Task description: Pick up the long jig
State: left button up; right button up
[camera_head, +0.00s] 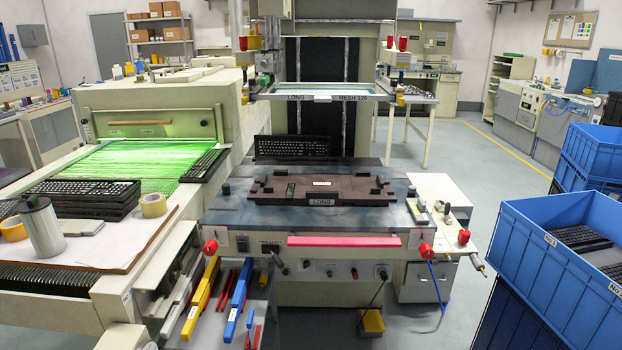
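The long jig (280,187) is a dark brown flat plate with small raised blocks. It lies flat on the blue-grey printer table (230,213) in the middle of the view. A label reading LONG is on its front edge. Neither of my grippers is in view, and nothing is seen touching the jig.
A framed screen marked LONG MESH 120 (330,97) hangs above and behind the jig. A black keyboard (291,147) stands behind it. Stacked keyboards (82,197) lie at left. Blue crates (560,270) stand at right. A red bar (343,241) runs along the table front.

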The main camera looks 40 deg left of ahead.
aim_at(363, 189)
jog(key=i+j+u, duration=0.15)
jog(key=i+u, duration=0.3)
jog(key=i+l+u, duration=0.1)
jog(key=i+u, duration=0.3)
jog(key=i, duration=0.15)
jog(key=i+l+u, duration=0.2)
jog(key=i+u, duration=0.45)
jog(key=i, duration=0.2)
